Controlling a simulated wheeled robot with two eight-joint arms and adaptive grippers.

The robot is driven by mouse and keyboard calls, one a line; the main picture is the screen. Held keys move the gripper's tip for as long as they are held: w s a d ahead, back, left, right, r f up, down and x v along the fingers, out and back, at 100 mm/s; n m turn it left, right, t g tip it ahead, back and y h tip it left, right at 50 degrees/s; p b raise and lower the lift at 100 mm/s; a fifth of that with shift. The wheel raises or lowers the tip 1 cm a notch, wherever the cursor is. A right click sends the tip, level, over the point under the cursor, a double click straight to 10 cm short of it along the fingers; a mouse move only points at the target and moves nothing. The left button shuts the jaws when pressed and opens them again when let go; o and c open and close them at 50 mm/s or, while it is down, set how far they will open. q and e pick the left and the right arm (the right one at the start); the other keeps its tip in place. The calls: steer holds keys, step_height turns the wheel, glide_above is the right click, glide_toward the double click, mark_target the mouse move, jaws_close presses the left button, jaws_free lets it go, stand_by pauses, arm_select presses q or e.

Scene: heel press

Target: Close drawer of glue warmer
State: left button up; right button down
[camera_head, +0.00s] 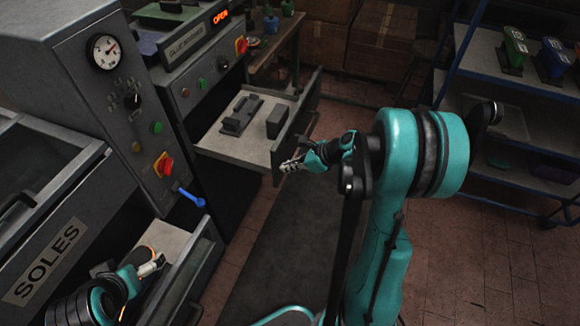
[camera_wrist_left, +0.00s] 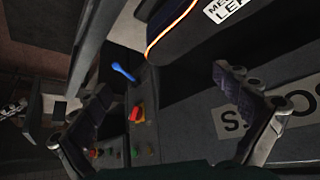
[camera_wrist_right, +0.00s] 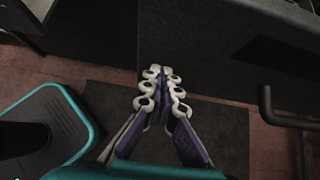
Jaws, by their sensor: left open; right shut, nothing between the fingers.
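The glue warmer (camera_head: 187,45) stands at the back left with its display reading "OPEN". Its drawer (camera_head: 208,147) is pulled out and holds dark blocks. My right gripper (camera_head: 287,165) is shut and empty at the drawer's front, near its outer face. In the right wrist view my shut fingers (camera_wrist_right: 160,88) point at the dark drawer front (camera_wrist_right: 230,45), and the bar handle (camera_wrist_right: 268,105) is to their right; contact cannot be told. My left gripper (camera_head: 158,266) is open, over the open tray at the lower left, and its fingers are apart in the left wrist view (camera_wrist_left: 170,100).
The grey machine (camera_head: 75,80) with gauge, red switch and blue lever (camera_head: 190,197) stands left of the warmer. A bin marked "SOLES" (camera_head: 45,262) is at the lower left. A blue shelf rack (camera_head: 525,185) stands at right. Floor before the drawer holds a dark mat (camera_head: 265,255).

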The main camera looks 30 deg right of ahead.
arm_select(q)
steer(key=shift+s+d+f, duration=0.1)
steer(key=shift+f, duration=0.05)
arm_select(e)
steer(key=w+a, duration=2.1)
steer(key=w, duration=0.3)
steer(key=shift+w, duration=0.25)
steer(key=shift+r, duration=0.15)
